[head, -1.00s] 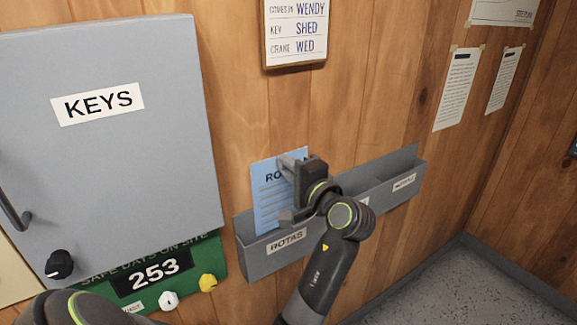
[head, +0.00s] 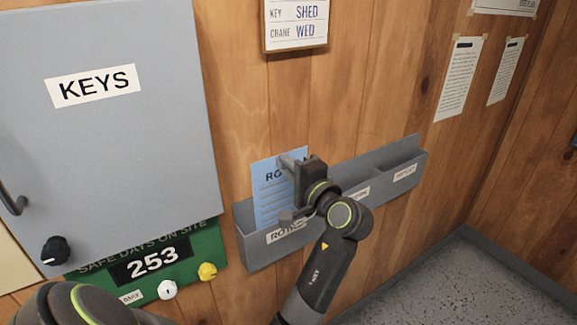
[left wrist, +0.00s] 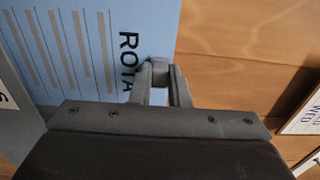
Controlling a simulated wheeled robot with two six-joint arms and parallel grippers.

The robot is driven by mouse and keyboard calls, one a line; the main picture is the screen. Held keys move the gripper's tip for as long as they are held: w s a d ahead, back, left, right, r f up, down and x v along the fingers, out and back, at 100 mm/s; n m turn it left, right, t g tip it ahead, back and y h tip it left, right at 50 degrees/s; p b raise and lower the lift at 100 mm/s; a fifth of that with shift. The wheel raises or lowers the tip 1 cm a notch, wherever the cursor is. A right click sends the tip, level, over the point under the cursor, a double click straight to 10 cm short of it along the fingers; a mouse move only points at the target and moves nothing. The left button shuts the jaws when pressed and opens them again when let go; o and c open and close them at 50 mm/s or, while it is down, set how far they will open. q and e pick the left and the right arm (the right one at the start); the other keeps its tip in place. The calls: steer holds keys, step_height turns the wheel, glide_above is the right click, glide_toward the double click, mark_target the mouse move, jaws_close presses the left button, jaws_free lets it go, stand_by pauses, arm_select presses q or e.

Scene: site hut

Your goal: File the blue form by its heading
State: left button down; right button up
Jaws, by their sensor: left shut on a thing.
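The blue form (head: 268,195) is upright against the rack on the wall, with lines of print below its heading. The heading reads "RO…" in the head view and "ROTA…" in the left wrist view (left wrist: 100,45), its end hidden by my fingers. My left gripper (head: 288,163) is shut on the form's upper right edge. The form's lower end goes down behind the front wall of the left pocket (head: 252,250), labelled "ROTAS"; its bottom edge is hidden. My gripper covers part of that label. My right gripper is not in view.
The grey rack continues right with further pockets (head: 405,187); their labels are too small or covered to read. A grey KEYS cabinet (head: 110,140) stands out left of the rack. A green "253" board (head: 195,265) is below it.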

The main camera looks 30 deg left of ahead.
mark_target(281, 182)
arm_select(q)
steer(key=shift+f, duration=0.15)
steer(key=shift+f+b, duration=0.8)
steer(key=shift+f, duration=0.55)
steer(key=shift+f, duration=0.15)
steer(key=shift+f+b, duration=0.8)
steer(key=shift+f, duration=0.6)
steer(key=c, duration=1.3)
jaws_free()
